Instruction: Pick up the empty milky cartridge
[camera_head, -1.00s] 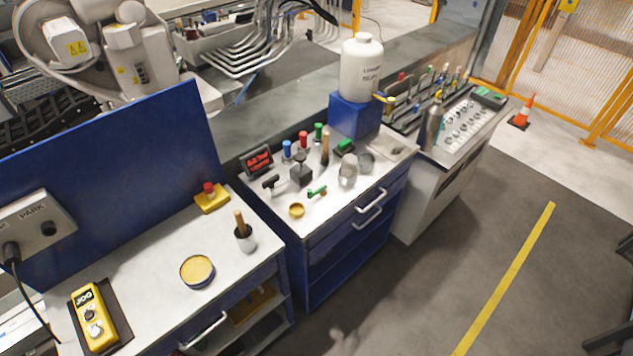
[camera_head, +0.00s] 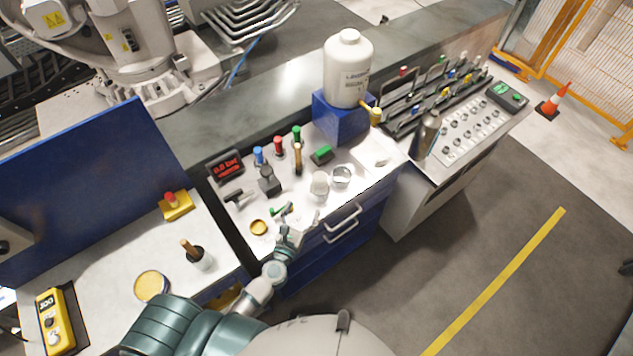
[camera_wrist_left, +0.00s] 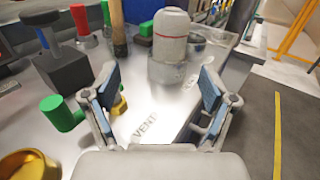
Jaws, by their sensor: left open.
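A whitish, milky cylinder (camera_head: 319,187) stands upright near the front edge of the middle cabinet's top. It looks like the cartridge; I cannot tell whether it is empty. It also shows in the left wrist view (camera_wrist_left: 168,50), with a reddish band and a greyer lower part, beyond the fingertips. My left gripper (camera_head: 292,233) is over the front of that cabinet, short of the cylinder. In the left wrist view its two blue-padded fingers (camera_wrist_left: 158,88) are spread wide with nothing between them. My right gripper is not in view.
A grey cup-like piece (camera_head: 342,176) stands right beside the cylinder. A green-handled valve (camera_head: 281,210) and yellow dish (camera_head: 259,227) lie left of the gripper. A dark block with a knob (camera_head: 268,183) and red, blue and green capped pieces stand behind. A white bottle (camera_head: 348,70) tops a blue block.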

